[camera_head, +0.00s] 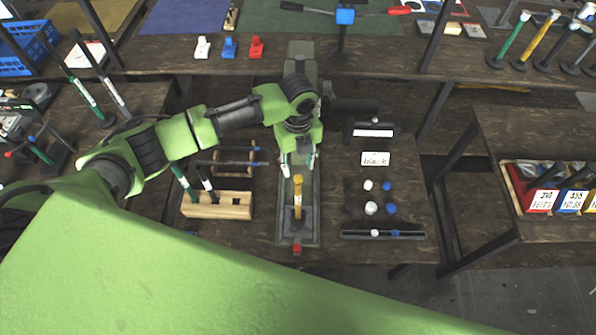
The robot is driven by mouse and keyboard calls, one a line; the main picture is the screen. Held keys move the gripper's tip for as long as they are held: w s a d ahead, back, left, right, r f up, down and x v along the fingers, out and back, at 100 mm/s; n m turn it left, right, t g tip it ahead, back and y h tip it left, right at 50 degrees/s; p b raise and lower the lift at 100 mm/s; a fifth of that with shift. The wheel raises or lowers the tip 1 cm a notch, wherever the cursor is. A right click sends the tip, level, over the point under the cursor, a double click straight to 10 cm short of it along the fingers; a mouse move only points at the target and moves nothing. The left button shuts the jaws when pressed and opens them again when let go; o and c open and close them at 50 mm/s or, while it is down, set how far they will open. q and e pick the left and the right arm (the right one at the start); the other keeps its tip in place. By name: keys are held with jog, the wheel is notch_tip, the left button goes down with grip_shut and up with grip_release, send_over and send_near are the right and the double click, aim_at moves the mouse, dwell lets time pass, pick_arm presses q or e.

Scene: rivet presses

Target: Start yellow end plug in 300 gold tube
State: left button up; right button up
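My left gripper (298,165) hangs over the grey press base (309,226) in the middle of the work table. Its two pale fingertips are apart, with nothing visibly held between them. No number is readable on the tube. My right gripper is not in view.
A red piece (297,249) is at the front. Labelled bins (541,200) stand far right.

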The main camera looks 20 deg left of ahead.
aim_at(298, 178)
pick_arm(q)
notch_tip(298, 178, up, 6)
jog(key=shift+r, duration=0.25)
dwell(0.5)
